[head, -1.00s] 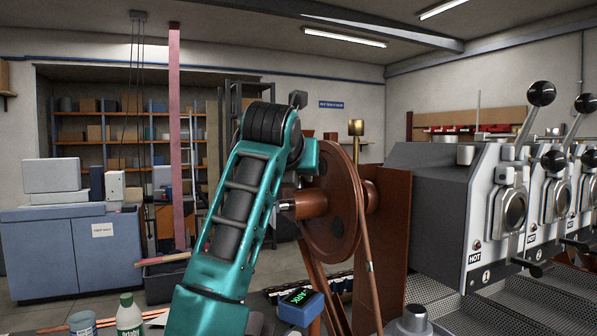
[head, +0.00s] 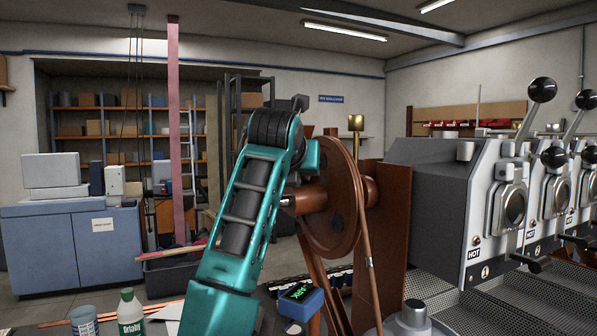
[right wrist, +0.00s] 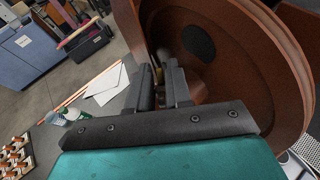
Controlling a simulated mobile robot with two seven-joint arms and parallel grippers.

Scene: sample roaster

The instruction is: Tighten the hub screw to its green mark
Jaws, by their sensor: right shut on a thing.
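The copper-brown wheel (head: 333,200) stands upright at the middle of the head view, with its hub (head: 308,200) sticking out to the left. In the right wrist view the wheel (right wrist: 235,60) fills the right side. My teal right arm stands in front of the hub, and its fingers are hidden there in the head view. In the right wrist view my right gripper (right wrist: 160,78) is shut at the wheel's hub, with a small brassy piece between the fingers, probably the hub screw. The screw's head and any green mark are hidden. My left gripper is not in view.
A blue device with a green-lit display (head: 299,293) sits below the wheel. Grey roaster units (head: 445,185) with black-knobbed levers are close on the right. A belt runs down from the wheel.

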